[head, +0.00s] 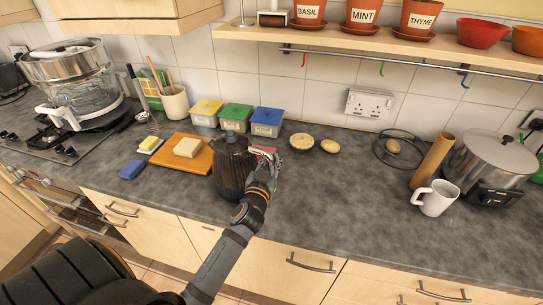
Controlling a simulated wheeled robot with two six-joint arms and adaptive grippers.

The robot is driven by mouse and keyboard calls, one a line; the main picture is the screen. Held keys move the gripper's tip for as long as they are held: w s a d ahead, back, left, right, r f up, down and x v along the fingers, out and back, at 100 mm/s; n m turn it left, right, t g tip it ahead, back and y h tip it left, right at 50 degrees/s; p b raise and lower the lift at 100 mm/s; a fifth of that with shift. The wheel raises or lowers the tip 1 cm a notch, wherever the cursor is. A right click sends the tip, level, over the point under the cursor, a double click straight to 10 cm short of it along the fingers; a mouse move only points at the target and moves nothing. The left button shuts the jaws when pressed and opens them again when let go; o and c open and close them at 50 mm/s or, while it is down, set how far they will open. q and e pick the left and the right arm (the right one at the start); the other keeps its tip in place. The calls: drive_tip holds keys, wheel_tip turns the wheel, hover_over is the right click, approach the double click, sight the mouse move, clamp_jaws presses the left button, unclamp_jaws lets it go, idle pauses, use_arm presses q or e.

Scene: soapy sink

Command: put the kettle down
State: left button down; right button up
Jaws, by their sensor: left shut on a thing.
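The kettle (230,168) is a dark, see-through jug with a black lid, upright near the front edge of the grey worktop in the head view. My left gripper (264,158) is at the kettle's right side, shut on it at the handle side. The gripper hides most of the handle. I cannot tell whether the kettle's base touches the worktop. My right gripper is not in view.
A wooden board (176,153) with a pale block lies left of the kettle. Yellow, green and blue tubs (266,122) stand behind it. A white mug (434,198) and a large pot (490,165) stand far right. The worktop between kettle and mug is clear.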

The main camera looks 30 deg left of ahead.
use_arm(q)
drive_tip(key=c, duration=1.7)
unclamp_jaws()
drive_tip(key=shift+f, duration=0.1)
drive_tip(key=o, duration=0.6)
drive_tip(key=shift+s, duration=0.1)
drive_tip(key=shift+c, duration=0.2)
drive_tip(key=shift+s, duration=0.35)
drive_tip(key=b+v, duration=0.1)
drive_tip(key=v, duration=1)
drive_tip(key=shift+b, duration=0.3)
drive_tip(key=shift+s+d, duration=0.1)
drive_tip(key=shift+s, duration=0.05)
